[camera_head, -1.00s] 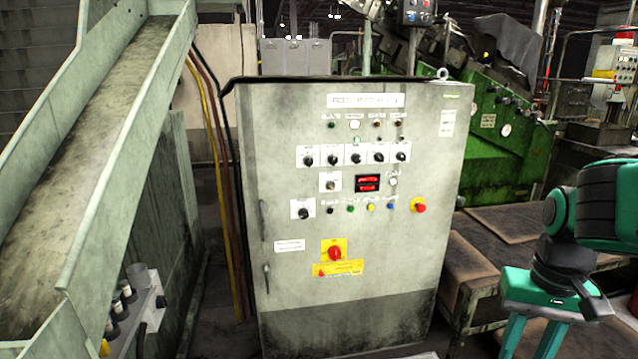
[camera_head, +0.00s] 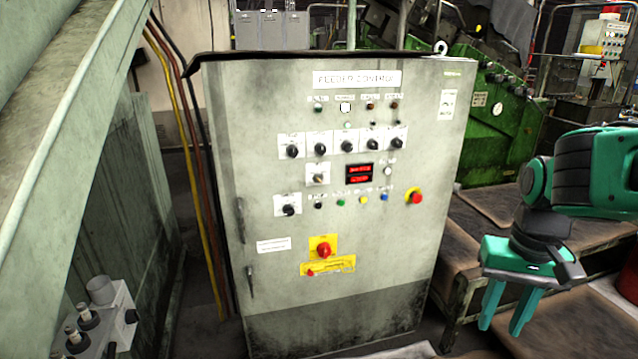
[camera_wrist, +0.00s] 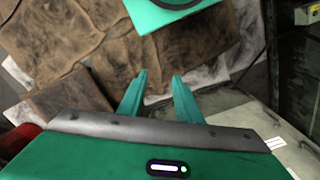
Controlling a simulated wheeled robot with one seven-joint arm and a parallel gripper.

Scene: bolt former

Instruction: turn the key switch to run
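The grey control cabinet (camera_head: 400,240) headed "FEEDER CONTROL" stands upright in the middle of the head view. On its door, a single switch with a metallic centre on a white plate (camera_head: 318,176) sits left of the red display and looks like the key switch; its labels and exact angle are too small to read. A similar black-knobbed switch (camera_head: 288,208) sits lower left. My gripper (camera_head: 502,328) is right of the cabinet, pointing down, apart from the door. In the wrist view my gripper (camera_wrist: 158,77) shows its fingers apart with nothing between them.
A row of several black selector knobs (camera_head: 346,145) is above the switch. A red emergency button (camera_head: 416,198) and a red rotary handle (camera_head: 323,250) on yellow plates protrude from the door. A low brown-topped bench (camera_head: 455,250) stands right; a sloped metal chute (camera_head: 60,130) stands left.

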